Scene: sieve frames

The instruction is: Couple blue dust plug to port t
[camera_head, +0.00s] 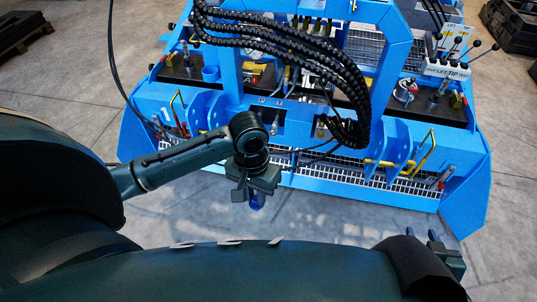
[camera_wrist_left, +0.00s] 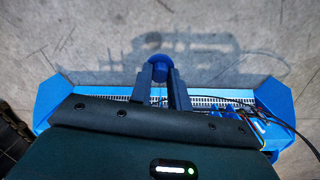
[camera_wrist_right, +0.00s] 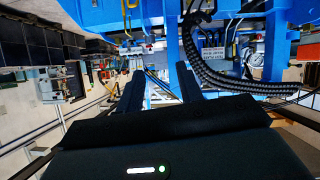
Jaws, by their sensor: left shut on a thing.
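The blue dust plug (camera_head: 257,202) is in my left gripper (camera_head: 250,194), which points downward in front of the blue machine. In the left wrist view the round blue end of the plug (camera_wrist_left: 157,66) sticks out between the fingertips (camera_wrist_left: 159,80), and the fingers are shut on it. My right gripper (camera_head: 436,240) is low at the right in the head view. In the right wrist view its fingers (camera_wrist_right: 160,88) stand apart with nothing between them.
The blue machine (camera_head: 455,150) spans the middle, with a bundle of black hoses (camera_head: 345,75) hanging over its centre. Levers (camera_head: 470,50) and yellow handles (camera_head: 427,150) stick up at its sides. A grated step (camera_head: 335,180) runs along its front. Bare concrete floor (camera_head: 65,80) lies left.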

